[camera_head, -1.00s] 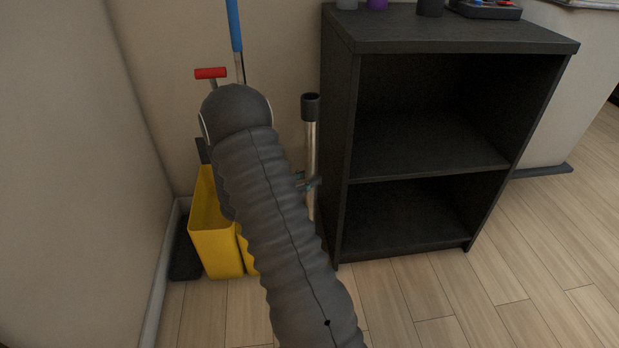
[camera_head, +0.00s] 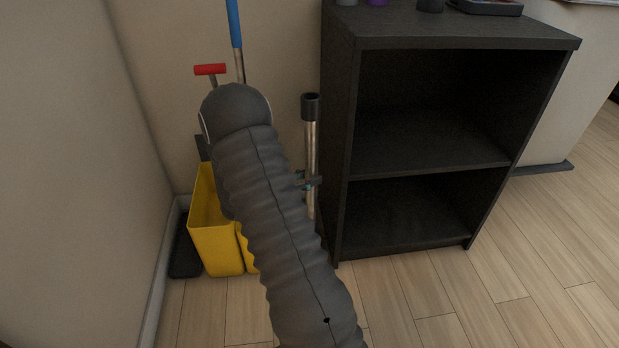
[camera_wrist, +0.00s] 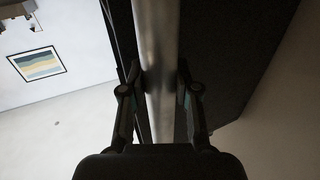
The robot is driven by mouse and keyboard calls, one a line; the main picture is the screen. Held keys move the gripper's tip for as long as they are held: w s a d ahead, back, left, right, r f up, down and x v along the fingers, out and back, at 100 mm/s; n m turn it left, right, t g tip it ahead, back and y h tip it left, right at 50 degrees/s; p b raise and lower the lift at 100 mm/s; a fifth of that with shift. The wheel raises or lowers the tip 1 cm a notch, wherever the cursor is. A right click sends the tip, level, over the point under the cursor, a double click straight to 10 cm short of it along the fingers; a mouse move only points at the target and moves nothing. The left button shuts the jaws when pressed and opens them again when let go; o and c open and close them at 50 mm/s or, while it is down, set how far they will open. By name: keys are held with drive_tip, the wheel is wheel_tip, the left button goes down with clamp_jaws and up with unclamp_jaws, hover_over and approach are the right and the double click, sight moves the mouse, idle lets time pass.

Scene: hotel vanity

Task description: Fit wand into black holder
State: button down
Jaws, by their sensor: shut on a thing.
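The wand (camera_head: 311,148) is a shiny metal tube with a dark open collar at its top. It stands nearly upright beside the left side of the black shelf unit, and its lower end is hidden behind my arm. My gripper (camera_head: 308,182) is shut on the tube below the collar. In the wrist view the wand (camera_wrist: 159,35) runs between both fingertips of my gripper (camera_wrist: 160,78), which press on it from either side. I cannot make out the black holder for certain in either view.
The black shelf unit (camera_head: 345,150) stands close to the right of the wand, with empty shelves. A yellow bucket (camera_head: 216,245) is to the left, with a blue-handled pole (camera_head: 235,25) and a red handle (camera_head: 210,70) behind my arm. Wooden floor (camera_head: 410,300) is clear in front.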

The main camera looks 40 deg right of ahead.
sight(309, 196)
drive_tip(key=shift+f+b, duration=2.2)
drive_tip(key=shift+f, duration=1.4)
drive_tip(key=c, duration=0.8)
unclamp_jaws()
drive_tip(key=shift+o, duration=0.2)
drive_tip(key=shift+a, duration=0.1)
drive_tip(key=w+a, duration=0.2)
drive_tip(key=a, duration=0.9)
drive_tip(key=shift+a, duration=0.35)
